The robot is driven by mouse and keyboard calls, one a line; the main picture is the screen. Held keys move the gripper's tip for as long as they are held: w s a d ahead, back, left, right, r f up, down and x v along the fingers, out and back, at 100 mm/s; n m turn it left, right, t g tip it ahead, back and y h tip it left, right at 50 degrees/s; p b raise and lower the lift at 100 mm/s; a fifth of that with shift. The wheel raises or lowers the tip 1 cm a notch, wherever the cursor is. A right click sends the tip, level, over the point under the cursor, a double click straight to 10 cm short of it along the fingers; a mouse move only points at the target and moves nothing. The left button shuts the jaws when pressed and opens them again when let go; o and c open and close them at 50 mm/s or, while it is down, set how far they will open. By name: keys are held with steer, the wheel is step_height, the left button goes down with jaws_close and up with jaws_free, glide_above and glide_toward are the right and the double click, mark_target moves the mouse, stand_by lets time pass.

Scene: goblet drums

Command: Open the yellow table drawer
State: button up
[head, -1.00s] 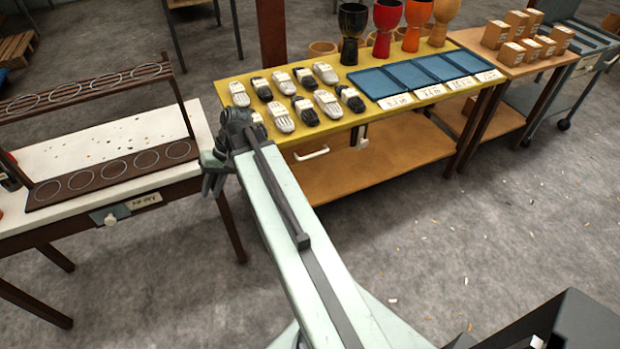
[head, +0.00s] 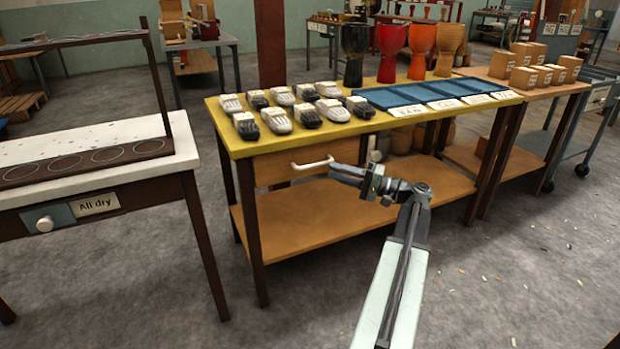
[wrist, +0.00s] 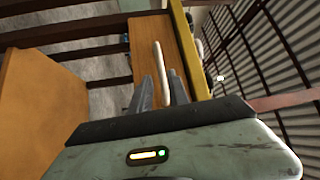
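The yellow table (head: 228,128) stands in the middle of the head view. Its wooden drawer (head: 272,168) sits under the top at the left, its front looking about flush with the table's front. A white bar handle (head: 311,164) is on the drawer front. My gripper (head: 338,171) is at the handle's right end in the head view. In the wrist view my gripper (wrist: 162,78) has its fingers apart, and the white handle (wrist: 157,62) runs between them. I cannot tell whether a finger touches it. The wrist view also shows the drawer front (wrist: 143,40).
Shoe-like items (head: 276,120), blue trays (head: 372,98) and goblet drums (head: 390,50) stand on the yellow tabletop. A lower shelf (head: 300,225) is below. A white-topped table (head: 90,145) stands left, a box table (head: 495,73) right.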

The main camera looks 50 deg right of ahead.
mark_target(313, 165)
steer(key=p+x, duration=0.1)
steer(key=x, duration=0.7)
steer(key=shift+s+a, duration=0.1)
steer(key=shift+c, duration=0.3)
jaws_close()
stand_by(0.8)
